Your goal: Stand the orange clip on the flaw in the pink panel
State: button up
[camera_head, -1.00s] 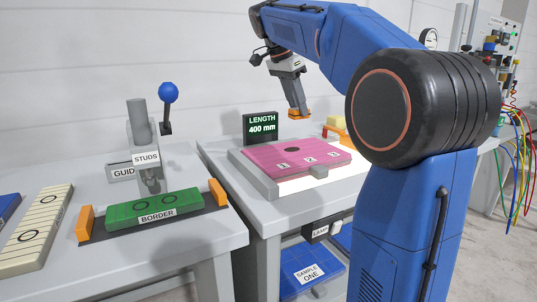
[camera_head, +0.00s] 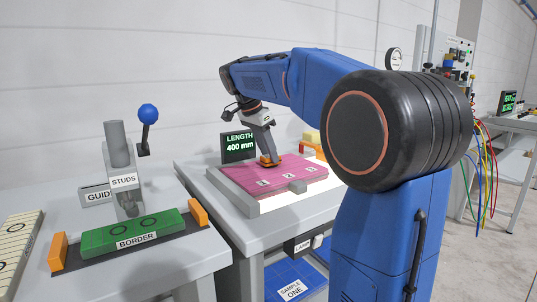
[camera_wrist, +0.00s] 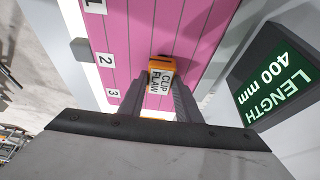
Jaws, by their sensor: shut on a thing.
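My gripper (camera_head: 267,154) is shut on the orange clip (camera_head: 272,161), over the far middle part of the pink panel (camera_head: 240,176). In the wrist view the clip (camera_wrist: 163,62) sits between the two fingers (camera_wrist: 160,92), with a white label reading "CLIP FLAW". The clip is at the panel's surface or just above it; I cannot tell whether it touches. The pink panel (camera_wrist: 175,30) shows lengthwise seams and number tags 1, 2 and 3 along one edge. The flaw is not visible now; the clip and gripper cover that part of the panel.
A dark sign (camera_head: 239,148) reading "LENGTH 400 mm" stands close behind the panel, left of my gripper. The green border piece (camera_head: 130,236) lies on the left table.

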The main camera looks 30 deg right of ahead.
jog(key=shift+f, duration=0.2)
jog(key=shift+f, duration=0.15)
jog(key=o, duration=1)
jog(key=v, duration=1.2)
